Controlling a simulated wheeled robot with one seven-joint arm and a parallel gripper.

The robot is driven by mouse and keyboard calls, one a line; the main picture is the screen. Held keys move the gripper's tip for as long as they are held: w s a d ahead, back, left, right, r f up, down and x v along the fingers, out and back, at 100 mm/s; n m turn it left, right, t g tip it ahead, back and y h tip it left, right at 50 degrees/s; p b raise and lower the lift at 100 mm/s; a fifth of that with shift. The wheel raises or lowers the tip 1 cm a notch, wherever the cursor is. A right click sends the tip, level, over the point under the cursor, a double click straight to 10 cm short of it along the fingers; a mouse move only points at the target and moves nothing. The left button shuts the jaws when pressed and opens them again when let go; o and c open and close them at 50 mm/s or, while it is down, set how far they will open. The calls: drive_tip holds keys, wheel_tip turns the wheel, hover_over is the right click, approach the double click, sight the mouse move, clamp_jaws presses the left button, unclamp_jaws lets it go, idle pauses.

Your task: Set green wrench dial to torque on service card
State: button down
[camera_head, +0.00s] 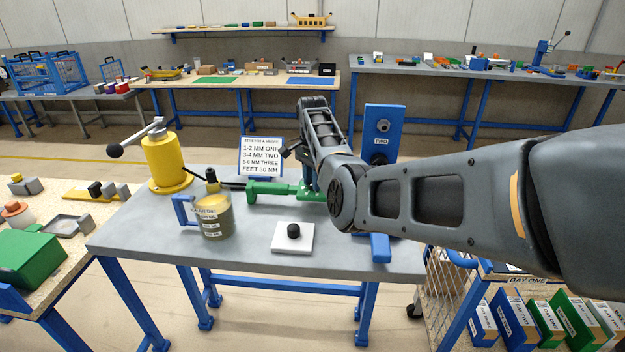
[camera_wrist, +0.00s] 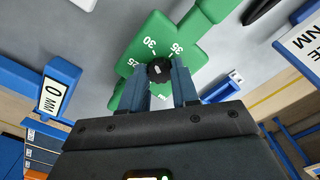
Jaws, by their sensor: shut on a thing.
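The green torque wrench (camera_head: 272,188) lies on the grey bench; its body (camera_wrist: 135,92) fills the upper middle of the wrist view. It carries white scale marks 25, 30 and 35 and the letters NM. My gripper (camera_wrist: 161,76) is shut on the black dial knob (camera_wrist: 157,69), one finger on each side. A short pale mark shows on the knob; I cannot tell exactly which number it meets. In the head view my forearm hides the gripper and dial. The white service card (camera_head: 262,157) stands behind the wrench and its last line reads FEET 30 NM.
A 0 MM label (camera_wrist: 55,96) is left in the wrist view. The bench's front left is clear.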

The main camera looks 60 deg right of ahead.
drive_tip(key=shift+m, duration=0.3)
drive_tip(key=c, duration=0.8)
unclamp_jaws()
drive_tip(key=shift+c, duration=0.2)
drive_tip(key=shift+r, duration=0.1)
drive_tip(key=shift+r+b, duration=0.6)
drive_tip(key=shift+r, duration=3.2)
drive_tip(key=shift+s+a, duration=0.1)
